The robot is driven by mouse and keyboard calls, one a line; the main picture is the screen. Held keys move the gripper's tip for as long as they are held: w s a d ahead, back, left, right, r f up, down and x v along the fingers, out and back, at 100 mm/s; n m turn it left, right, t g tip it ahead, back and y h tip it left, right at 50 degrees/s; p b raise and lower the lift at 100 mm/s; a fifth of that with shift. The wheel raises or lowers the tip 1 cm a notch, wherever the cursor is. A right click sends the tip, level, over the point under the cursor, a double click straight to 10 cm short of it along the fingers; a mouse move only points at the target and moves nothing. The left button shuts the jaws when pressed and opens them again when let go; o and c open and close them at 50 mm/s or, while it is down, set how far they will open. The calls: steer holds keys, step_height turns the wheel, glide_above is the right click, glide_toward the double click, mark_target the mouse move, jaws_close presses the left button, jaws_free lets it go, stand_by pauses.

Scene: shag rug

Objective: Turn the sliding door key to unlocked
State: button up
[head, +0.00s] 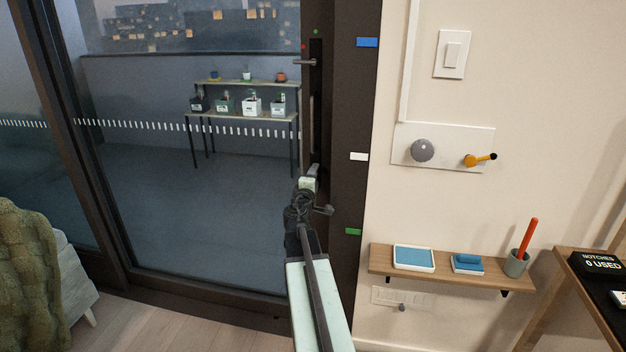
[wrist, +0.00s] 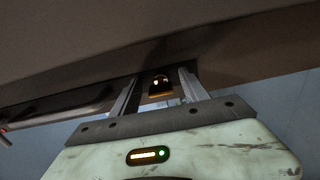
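The sliding door's dark frame (head: 345,200) runs upright in the middle of the head view. A grey lever (head: 305,62), which looks like the door key, sits high on it and points left. A small red dot (head: 304,46) is near its left end and a green dot (head: 316,31) is above. My gripper (head: 312,174) is well below the lever, close to the frame. In the wrist view my gripper (wrist: 158,82) has its fingers apart. A small dark piece with bright spots (wrist: 159,86) shows between them; I cannot tell what it is or whether they touch it.
A dark bar (wrist: 60,114) lies left of the fingers in the wrist view. A green-covered seat (head: 30,270) stands at left.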

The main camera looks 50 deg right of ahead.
steer(key=shift+w+a, duration=0.1)
steer(key=shift+a, duration=0.05)
steer(key=v, duration=0.7)
steer(key=shift+a, duration=0.3)
